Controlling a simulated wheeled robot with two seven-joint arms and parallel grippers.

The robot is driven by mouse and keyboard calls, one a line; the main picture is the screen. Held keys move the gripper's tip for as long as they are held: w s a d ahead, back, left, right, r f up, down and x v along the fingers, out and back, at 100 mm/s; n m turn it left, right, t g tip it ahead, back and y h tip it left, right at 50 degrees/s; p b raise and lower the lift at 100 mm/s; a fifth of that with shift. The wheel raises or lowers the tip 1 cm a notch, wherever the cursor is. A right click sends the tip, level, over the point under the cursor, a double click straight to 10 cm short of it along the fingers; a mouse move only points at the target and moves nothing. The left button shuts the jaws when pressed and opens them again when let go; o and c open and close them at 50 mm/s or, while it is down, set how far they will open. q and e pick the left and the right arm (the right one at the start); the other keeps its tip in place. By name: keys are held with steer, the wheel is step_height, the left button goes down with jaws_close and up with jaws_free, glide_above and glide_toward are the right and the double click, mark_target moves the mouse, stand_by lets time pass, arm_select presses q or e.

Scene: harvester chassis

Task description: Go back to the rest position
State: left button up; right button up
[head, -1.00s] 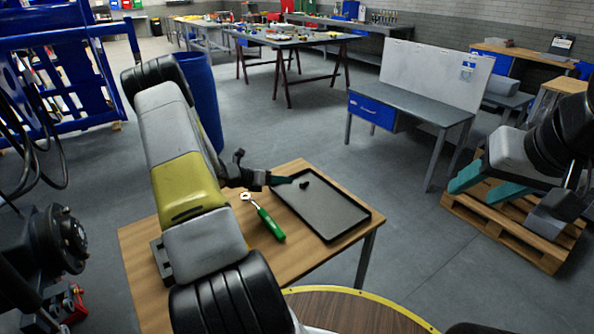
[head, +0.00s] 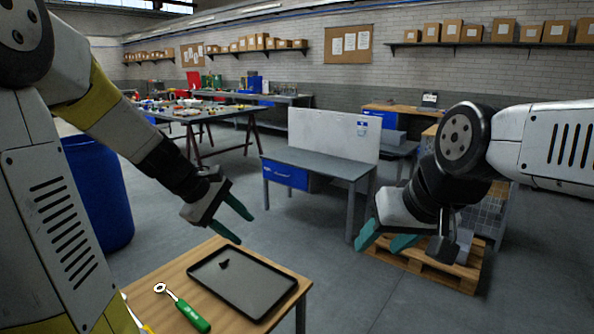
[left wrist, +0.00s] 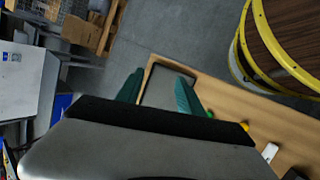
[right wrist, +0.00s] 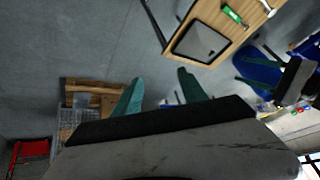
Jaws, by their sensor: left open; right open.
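My left gripper (head: 236,218) is open and empty in the head view, raised above the far side of the small wooden table. Its two green fingers stand apart in the left wrist view (left wrist: 158,92). My right gripper (head: 383,243) is open and empty in the head view, in the air in front of the wooden pallet. Its fingers are also spread in the right wrist view (right wrist: 160,95). Neither gripper touches anything.
The wooden table (head: 168,273) bears a black tray (head: 243,283) with a small dark part (head: 224,264) in it and a green-handled wrench (head: 186,308). A blue barrel (head: 98,195) stands left, a grey workbench (head: 318,163) ahead, a pallet (head: 455,268) right. Floor between is clear.

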arm_select(q)
steer(key=s+r+m+t+y, duration=0.2)
steer(key=s+r+m+y, duration=0.2)
steer(key=s+m, duration=0.8)
steer(key=s+r, duration=0.2)
steer(key=s, duration=0.1)
steer(key=shift+s+a, duration=0.15)
steer(key=shift+a, duration=0.2)
